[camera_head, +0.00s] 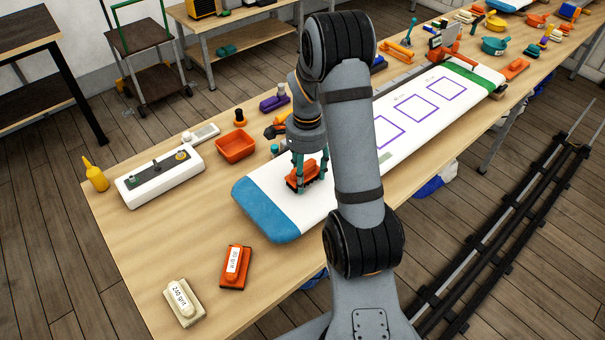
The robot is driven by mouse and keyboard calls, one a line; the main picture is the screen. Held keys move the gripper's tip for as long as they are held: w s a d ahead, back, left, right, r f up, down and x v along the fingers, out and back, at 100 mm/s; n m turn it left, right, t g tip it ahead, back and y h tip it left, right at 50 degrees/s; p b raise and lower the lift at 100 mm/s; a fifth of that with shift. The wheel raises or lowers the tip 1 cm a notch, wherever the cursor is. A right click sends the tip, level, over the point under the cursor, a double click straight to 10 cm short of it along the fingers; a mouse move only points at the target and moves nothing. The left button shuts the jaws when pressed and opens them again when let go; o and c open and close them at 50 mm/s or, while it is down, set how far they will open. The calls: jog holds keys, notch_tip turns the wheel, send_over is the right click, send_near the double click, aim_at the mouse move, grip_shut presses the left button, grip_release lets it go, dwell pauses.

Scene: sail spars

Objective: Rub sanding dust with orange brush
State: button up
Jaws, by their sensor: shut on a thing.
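My gripper (309,178) points down over the near part of the long white board, with its teal fingers shut on an orange block-like brush (299,179). The brush is at or just above the board's white surface; I cannot tell whether it touches. The board (310,208) has a blue near end, a green far end and purple square outlines (441,88). A small dull grey-green patch (384,157) on the board beside my arm may be sanding dust. My arm hides part of the board's middle.
On the wooden bench (130,240) lie an orange "80 grit" block (234,267) and a cream "240 grit" block (182,302). An orange tray (236,146), a white box with knobs (160,176) and a yellow bottle (95,173) stand left. Several tools crowd the far end.

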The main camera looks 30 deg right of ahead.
aim_at(293, 197)
jog(key=shift+s+d+f+b, duration=0.15)
jog(key=shift+d+b, duration=0.1)
jog(key=shift+d, duration=0.3)
jog(key=shift+s+d+b, duration=0.15)
jog(key=shift+d+b, duration=0.05)
jog(key=shift+d, duration=0.35)
jog(key=shift+s+a, duration=0.2)
jog(key=a, duration=0.3)
jog(key=shift+s+b, duration=0.3)
jog(key=shift+b, duration=0.1)
jog(key=shift+s+a+b, duration=0.25)
jog(key=shift+a+b, duration=0.15)
jog(key=shift+a, duration=0.7)
jog(key=shift+s+a+b, duration=0.25)
jog(key=shift+a+b, duration=0.15)
jog(key=shift+a, duration=0.65)
notch_tip(293, 197, up, 8)
jog(key=p, duration=0.6)
jog(key=shift+r, duration=0.25)
